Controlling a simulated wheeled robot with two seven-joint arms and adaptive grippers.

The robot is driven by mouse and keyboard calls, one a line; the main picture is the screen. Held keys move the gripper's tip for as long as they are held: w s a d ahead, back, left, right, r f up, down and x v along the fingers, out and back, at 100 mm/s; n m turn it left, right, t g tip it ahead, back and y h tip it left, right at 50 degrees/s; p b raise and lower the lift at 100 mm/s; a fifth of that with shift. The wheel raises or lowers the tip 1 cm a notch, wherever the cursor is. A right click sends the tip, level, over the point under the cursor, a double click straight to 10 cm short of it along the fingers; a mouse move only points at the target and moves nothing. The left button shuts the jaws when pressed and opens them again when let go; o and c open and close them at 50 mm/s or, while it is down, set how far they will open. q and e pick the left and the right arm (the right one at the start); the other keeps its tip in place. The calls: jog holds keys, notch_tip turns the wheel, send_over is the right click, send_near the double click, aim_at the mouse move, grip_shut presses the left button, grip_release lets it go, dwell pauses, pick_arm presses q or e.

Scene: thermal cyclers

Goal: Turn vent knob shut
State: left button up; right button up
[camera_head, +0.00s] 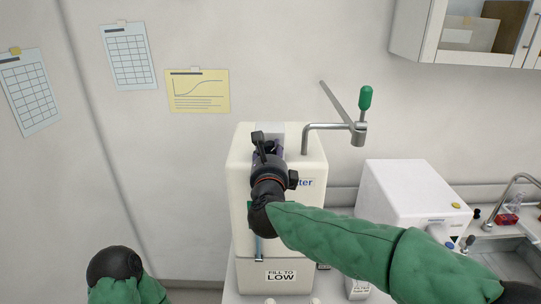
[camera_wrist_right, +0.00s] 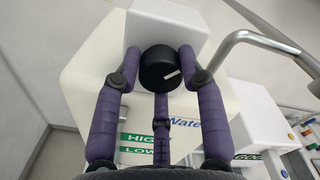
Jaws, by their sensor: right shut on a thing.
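The vent knob (camera_wrist_right: 157,68) is a round black knob with a white mark, on the upper part of the white water unit (camera_head: 240,180). In the right wrist view the mark lies on the knob's right side and points right, slightly up. My right gripper (camera_wrist_right: 160,62) is shut on the knob, with one purple finger on each side of it. In the head view my right gripper (camera_head: 267,145) is at the top of the unit, and its wrist hides the knob. My left arm shows only at the lower left; its gripper is out of view.
A bent metal pipe with a green-handled lever (camera_head: 365,98) rises at the unit's right. A white box-shaped device (camera_head: 405,190) stands right of it, then a sink (camera_head: 505,255) with a tap. A wall cabinet (camera_head: 470,35) hangs at the upper right.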

jog(key=n, duration=0.2)
jog(key=r+n, duration=0.1)
jog(key=n, duration=0.1)
jog(key=shift+r+p, duration=0.1)
jog(key=shift+p, duration=0.25)
jog(key=shift+n+p, duration=0.55)
jog(key=shift+n, duration=1.65)
jog(key=shift+f, duration=0.2)
jog(key=o, duration=1.1)
jog(key=shift+a, duration=0.1)
jog(key=shift+o, duration=0.2)
jog(key=shift+w+a+f, duration=0.1)
jog(key=shift+a+f, duration=0.15)
jog(key=shift+a, duration=0.05)
jog(key=shift+s+d+f, duration=0.1)
jog(key=shift+s+d, duration=0.15)
jog(key=s, duration=1.1)
jog(key=shift+s+a, duration=0.15)
jog(key=shift+s, duration=0.15)
